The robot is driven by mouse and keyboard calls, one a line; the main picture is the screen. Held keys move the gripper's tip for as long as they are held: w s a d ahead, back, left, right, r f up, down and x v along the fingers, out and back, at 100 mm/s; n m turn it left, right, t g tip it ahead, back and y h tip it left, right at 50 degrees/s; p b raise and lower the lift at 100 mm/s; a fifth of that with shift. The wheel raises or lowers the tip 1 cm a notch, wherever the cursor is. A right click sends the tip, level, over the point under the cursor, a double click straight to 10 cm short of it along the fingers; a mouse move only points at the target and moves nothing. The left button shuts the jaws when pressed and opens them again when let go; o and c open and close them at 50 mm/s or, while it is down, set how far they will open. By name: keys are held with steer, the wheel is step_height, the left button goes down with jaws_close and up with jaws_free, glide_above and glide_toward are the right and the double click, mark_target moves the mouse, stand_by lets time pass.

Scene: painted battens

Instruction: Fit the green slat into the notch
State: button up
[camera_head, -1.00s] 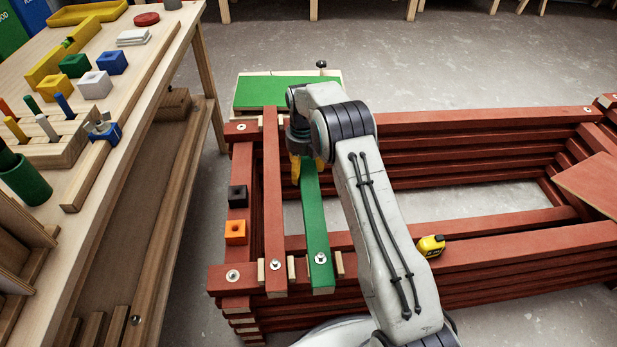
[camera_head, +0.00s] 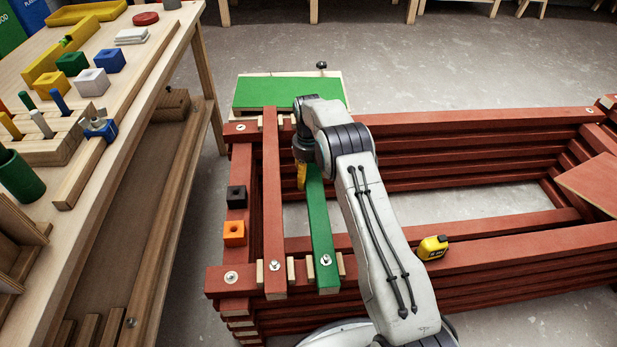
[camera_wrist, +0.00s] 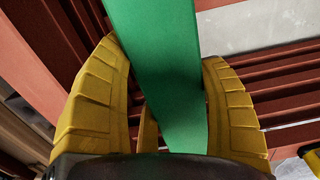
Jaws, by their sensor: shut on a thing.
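The green slat (camera_head: 321,228) lies across the red frame, beside a fixed red slat (camera_head: 273,200), with a bolt near its near end. That end is over the near rail, between two pale blocks (camera_head: 291,268) (camera_head: 341,264) and close to the right one; I cannot tell whether it sits fully down. Its far end is hidden behind my arm. My gripper (camera_head: 312,174) is shut on the slat toward its far end. In the wrist view, the yellow fingers stand on both sides of the slat (camera_wrist: 165,60).
A black block (camera_head: 236,196) and an orange block (camera_head: 234,232) sit on the left rail. A yellow tape measure (camera_head: 433,247) rests on the near rail, right of my arm. A green panel (camera_head: 285,92) lies beyond the far rail. A workbench (camera_head: 130,120) stands at left.

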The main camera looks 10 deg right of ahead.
steer(key=shift+f, duration=0.2)
steer(key=o, duration=1.3)
steer(key=shift+f, duration=0.1)
step_height(320, 180, up, 12)
steer(key=p, duration=0.4)
step_height(320, 180, up, 10)
steer(key=m, duration=0.8)
glide_above(309, 170)
steer(key=s, duration=0.6)
steer(key=s+r+m+t, duration=0.1)
steer(key=s+r+m, duration=0.7)
steer(key=s+m, duration=0.25)
steer(key=s+f+m+t, duration=0.1)
steer(key=s+f+m, duration=0.1)
steer(key=s+m, duration=1.4)
steer(key=s, duration=0.7)
steer(key=shift+s, duration=0.35)
